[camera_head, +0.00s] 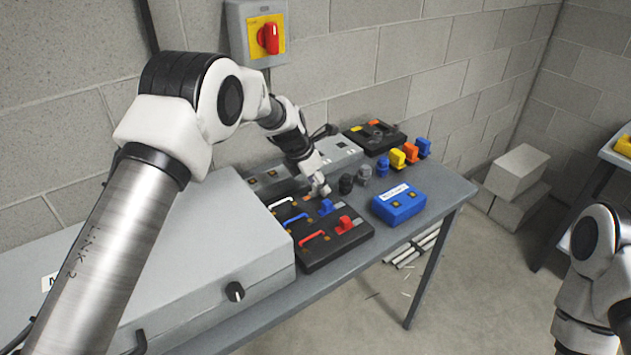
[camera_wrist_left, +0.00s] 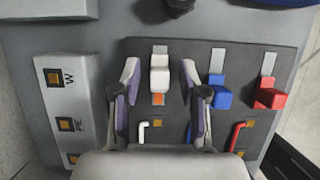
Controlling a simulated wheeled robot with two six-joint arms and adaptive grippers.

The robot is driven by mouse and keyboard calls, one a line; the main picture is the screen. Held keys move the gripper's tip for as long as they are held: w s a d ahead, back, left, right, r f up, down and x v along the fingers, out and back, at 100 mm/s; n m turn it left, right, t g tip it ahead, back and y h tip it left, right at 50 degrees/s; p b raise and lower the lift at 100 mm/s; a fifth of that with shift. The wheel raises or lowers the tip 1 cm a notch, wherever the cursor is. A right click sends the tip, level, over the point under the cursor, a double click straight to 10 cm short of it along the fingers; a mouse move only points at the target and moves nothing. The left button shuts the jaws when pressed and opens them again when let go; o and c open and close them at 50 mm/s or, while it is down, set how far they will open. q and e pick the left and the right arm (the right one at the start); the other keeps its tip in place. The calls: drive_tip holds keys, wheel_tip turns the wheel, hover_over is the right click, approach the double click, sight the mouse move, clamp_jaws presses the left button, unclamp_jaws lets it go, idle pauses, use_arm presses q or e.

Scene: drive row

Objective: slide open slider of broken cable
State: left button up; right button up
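A black board (camera_head: 339,246) carries white, blue and red sliders, each in line with a cable. The white slider (camera_wrist_left: 160,74) stands between the fingers of my left gripper (camera_wrist_left: 160,72), which are apart, with a gap on each side. It sits farther up its track than the blue slider (camera_wrist_left: 220,94) and red slider (camera_wrist_left: 269,95); an orange patch shows below it. The white cable (camera_head: 280,202), blue cable (camera_head: 296,218) and red cable (camera_head: 313,237) show in the head view. I cannot tell which is broken. My right gripper is out of view.
A large grey cabinet (camera_head: 205,250) stands left of the board. A grey terminal strip (camera_wrist_left: 68,105) lies beside it. A blue box (camera_head: 399,204), dark knobs (camera_head: 346,184) and several coloured plugs stand to the right. The wall carries a red switch (camera_head: 269,38).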

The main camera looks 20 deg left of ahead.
use_arm(q)
drive_tip(key=shift+w, duration=0.1)
drive_tip(key=v, duration=1.2)
drive_tip(key=shift+d, duration=0.1)
